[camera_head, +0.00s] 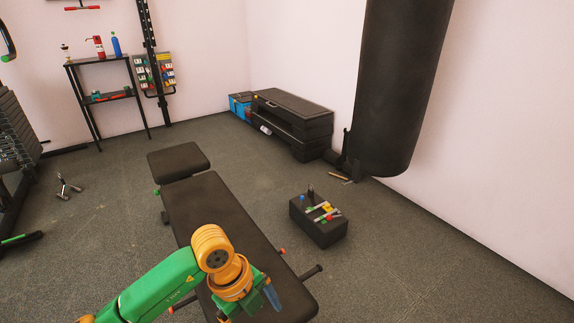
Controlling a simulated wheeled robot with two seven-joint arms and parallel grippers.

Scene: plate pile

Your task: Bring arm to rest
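My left arm, green and orange, comes in from the lower left and reaches over the near part of the black bench (222,200). My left gripper (248,306) is at the bottom of the view, partly hidden behind the orange wrist and cut by the frame edge. A blue part shows on its right side. Its fingertips do not show clearly, and I see nothing held in it. I cannot tell whether it touches the bench. My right arm and gripper are not in view.
A black box (318,232) with small colourful items stands right of the bench. A punching bag (395,90) hangs at right. Stacked black step platforms (292,118) and a shelf (104,97) stand at the back. Dumbbells (68,187) lie at left. Floor between is mostly clear.

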